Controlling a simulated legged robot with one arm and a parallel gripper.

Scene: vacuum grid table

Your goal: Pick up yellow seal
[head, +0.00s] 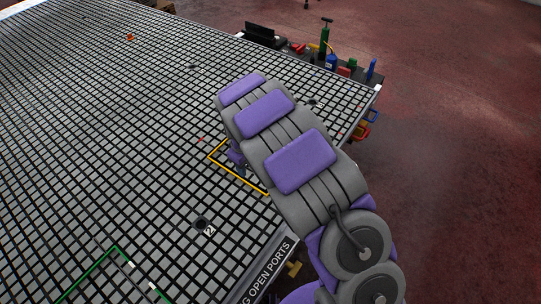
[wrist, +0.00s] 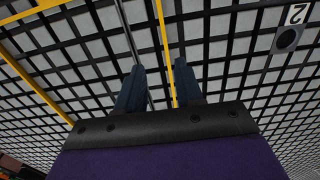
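The yellow seal (head: 225,166) is a thin rectangular outline on the gridded table, left of and partly hidden by my arm in the head view. In the wrist view, one yellow strip of it (wrist: 162,30) runs between my fingers, nearer the right one. Another yellow strip (wrist: 30,79) runs along the left. My gripper (wrist: 159,66) is open, with two dark blue fingers apart. I cannot tell whether the fingers touch the strip or how high they are above the table. In the head view the fingers are mostly hidden by my arm.
The black-and-grey grid table (head: 120,130) is largely clear. A green outline (head: 100,262) lies at the lower left, near a black port (head: 201,223) marked 2. A small orange object (head: 130,37) sits far left. Tools and bottles (head: 325,45) line the back right edge.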

